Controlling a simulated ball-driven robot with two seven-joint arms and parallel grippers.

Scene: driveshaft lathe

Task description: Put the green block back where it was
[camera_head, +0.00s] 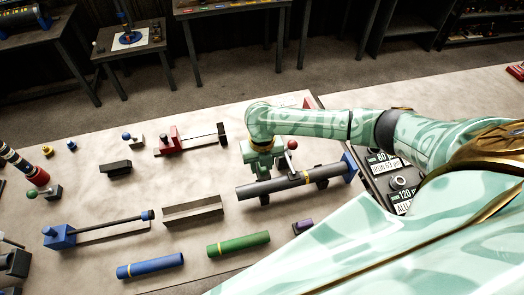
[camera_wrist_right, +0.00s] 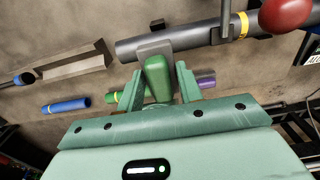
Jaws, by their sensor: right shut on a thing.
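My right gripper (camera_head: 262,165) is at the left part of the dark grey shaft (camera_head: 288,186), on its far side. In the right wrist view the gripper (camera_wrist_right: 160,78) is shut on the green block (camera_wrist_right: 157,76), which sits between the two fingers. A grey plate (camera_wrist_right: 154,48) shows at the block's far end, in front of the shaft with its yellow band; I cannot tell whether they touch. In the head view I cannot tell the block from the similarly coloured gripper. My left gripper is not in view.
A green cylinder (camera_head: 238,244) and a blue cylinder (camera_head: 150,265) lie in front. A grey channel (camera_head: 192,210), a blue-ended tool (camera_head: 62,236) and a red-ended tool (camera_head: 170,142) are to the left. A red ball (camera_head: 292,145) stands close by the gripper.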

